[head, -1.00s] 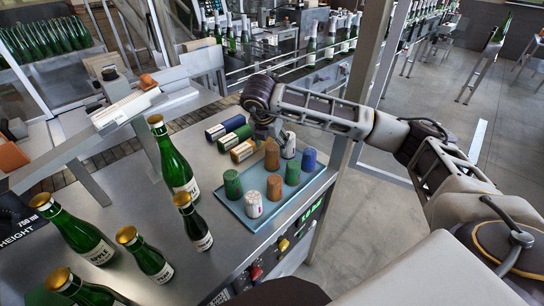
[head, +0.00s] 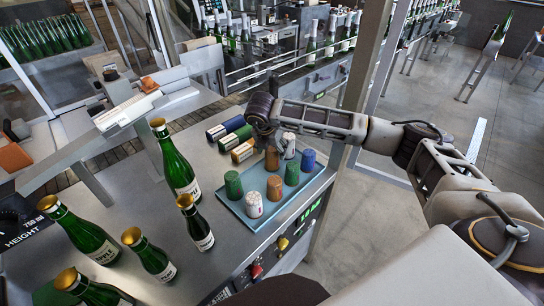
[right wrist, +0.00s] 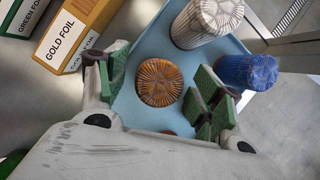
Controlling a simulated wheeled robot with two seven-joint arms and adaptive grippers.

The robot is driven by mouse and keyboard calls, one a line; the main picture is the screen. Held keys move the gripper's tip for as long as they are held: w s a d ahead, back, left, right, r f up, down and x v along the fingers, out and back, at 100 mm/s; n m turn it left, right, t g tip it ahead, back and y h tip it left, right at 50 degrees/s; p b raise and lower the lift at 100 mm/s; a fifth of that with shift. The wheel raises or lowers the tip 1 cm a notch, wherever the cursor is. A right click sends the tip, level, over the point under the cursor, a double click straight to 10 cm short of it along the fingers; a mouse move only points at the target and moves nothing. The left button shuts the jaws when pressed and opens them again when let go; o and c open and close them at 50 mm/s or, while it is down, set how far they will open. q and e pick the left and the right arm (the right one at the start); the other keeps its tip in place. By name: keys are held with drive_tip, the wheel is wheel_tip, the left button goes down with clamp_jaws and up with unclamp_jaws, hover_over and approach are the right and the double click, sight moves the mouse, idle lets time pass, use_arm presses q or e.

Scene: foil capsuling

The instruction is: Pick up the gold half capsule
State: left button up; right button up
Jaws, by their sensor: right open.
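An orange-gold capsule (head: 272,160) stands upright at the back of the blue tray (head: 238,209). My right gripper (head: 271,146) is open above it, pointing down and partly covering its top. In the right wrist view, the capsule's ribbed round top (right wrist: 160,82) lies between the open green-padded fingers of my right gripper (right wrist: 157,88), with gaps at both sides. A second, shorter orange capsule (head: 274,187) stands nearer the front of the tray; only a sliver of orange shows past the gripper body in the wrist view. My left gripper is out of view.
White (head: 254,205), blue (head: 308,160) and green (head: 233,184) capsules stand close by on the tray. Labelled foil boxes, including GOLD FOIL (right wrist: 70,35), lie beside it. Green bottles (head: 177,160) stand left; the counter between is clear.

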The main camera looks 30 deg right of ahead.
drive_tip(key=shift+c, duration=0.4)
drive_tip(key=c, duration=0.6)
drive_tip(key=shift+c, duration=0.2)
wheel_tip(320, 180, up, 10)
drive_tip(key=b, duration=0.2)
idle(0.3)
idle(0.4)
